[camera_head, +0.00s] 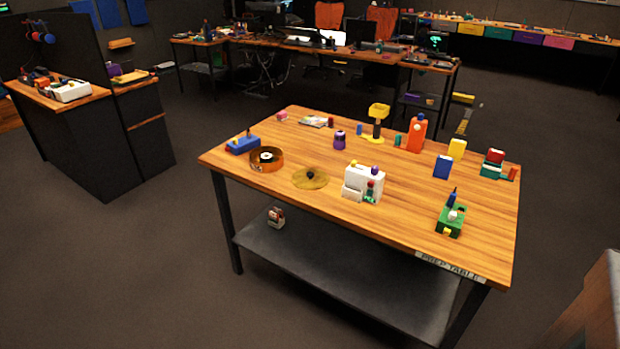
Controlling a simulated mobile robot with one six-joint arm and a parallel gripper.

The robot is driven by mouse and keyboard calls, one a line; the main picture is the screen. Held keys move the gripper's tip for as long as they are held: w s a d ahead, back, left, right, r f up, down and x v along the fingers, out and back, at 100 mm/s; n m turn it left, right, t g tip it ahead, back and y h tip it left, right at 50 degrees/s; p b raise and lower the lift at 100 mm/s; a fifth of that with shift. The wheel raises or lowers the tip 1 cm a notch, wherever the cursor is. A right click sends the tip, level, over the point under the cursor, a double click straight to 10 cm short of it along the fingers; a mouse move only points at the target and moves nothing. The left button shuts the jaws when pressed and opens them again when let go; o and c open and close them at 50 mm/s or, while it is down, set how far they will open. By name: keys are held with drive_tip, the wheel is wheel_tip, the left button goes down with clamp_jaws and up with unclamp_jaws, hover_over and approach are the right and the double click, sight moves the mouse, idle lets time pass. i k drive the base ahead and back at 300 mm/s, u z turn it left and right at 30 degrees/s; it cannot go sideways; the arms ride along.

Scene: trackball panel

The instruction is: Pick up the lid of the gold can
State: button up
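A flat, round gold lid-like disc (322,183) with a dark knob at its middle lies near the front edge of the wooden table (400,215). Left of it stands a low, round orange-gold can-like container (266,166), with a dark shape and a pale spot inside its rim. It appears open at the top. The disc and the container are apart. I cannot tell for certain that the container is the gold can. My gripper is not in view.
A white box-shaped item (358,180) stands right of the disc. A blue block-shaped item (243,145) is left of the container, and a purple jar (339,141) is behind. A green device (451,220) is front right. Bare wood lies between them.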

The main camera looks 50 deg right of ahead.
sight(309, 178)
drive_tip(key=u, duration=0.05)
drive_tip(key=i, duration=1)
drive_tip(key=z, duration=0.05)
